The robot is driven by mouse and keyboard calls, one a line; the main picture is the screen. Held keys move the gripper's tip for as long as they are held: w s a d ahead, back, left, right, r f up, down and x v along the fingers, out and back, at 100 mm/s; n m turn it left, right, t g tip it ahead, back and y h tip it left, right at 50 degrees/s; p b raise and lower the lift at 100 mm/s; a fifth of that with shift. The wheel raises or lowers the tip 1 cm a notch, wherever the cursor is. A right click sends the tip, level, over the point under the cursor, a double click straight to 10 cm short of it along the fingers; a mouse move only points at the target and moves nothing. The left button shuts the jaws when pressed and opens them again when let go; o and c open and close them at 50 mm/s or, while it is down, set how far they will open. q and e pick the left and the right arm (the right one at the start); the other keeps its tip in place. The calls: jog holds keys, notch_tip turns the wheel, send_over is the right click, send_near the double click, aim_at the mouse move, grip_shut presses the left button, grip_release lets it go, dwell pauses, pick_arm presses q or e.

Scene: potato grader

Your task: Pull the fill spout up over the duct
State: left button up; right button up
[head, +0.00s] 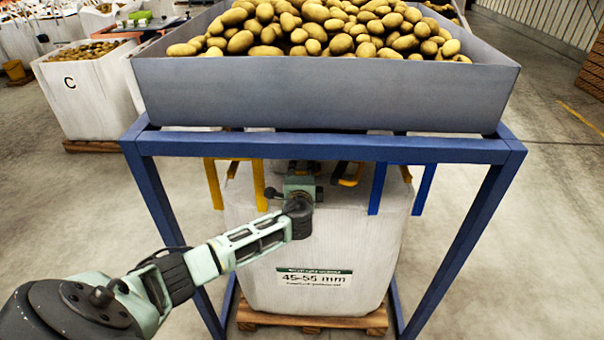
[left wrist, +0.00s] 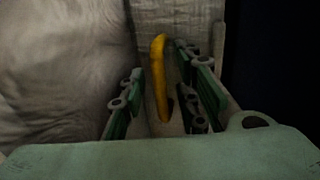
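The white bulk bag (head: 320,240), labelled 45-55 mm, stands under the hopper. My left gripper (head: 305,170) reaches in over the bag's top front edge, below the frame's blue crossbar. In the left wrist view the fingers (left wrist: 165,100) are apart, with a narrow yellow strap or tab (left wrist: 159,75) upright between them. I see gaps on both sides of the strap. Pale woven fabric (left wrist: 178,22) rises behind it; whether this is the fill spout or the duct I cannot tell. The crossbar and hopper hide most of that area in the head view. My right gripper is not in view.
The grey hopper (head: 320,95) full of potatoes sits on a blue frame (head: 465,235) around the bag. Yellow (head: 213,183) and blue straps (head: 377,188) hang beside the gripper. The bag stands on a wooden pallet (head: 312,321). Floor to the right is clear.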

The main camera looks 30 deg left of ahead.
pick_arm(q)
jog(key=shift+f, duration=0.1)
grip_shut()
jog(key=shift+f, duration=0.1)
dwell(0.4)
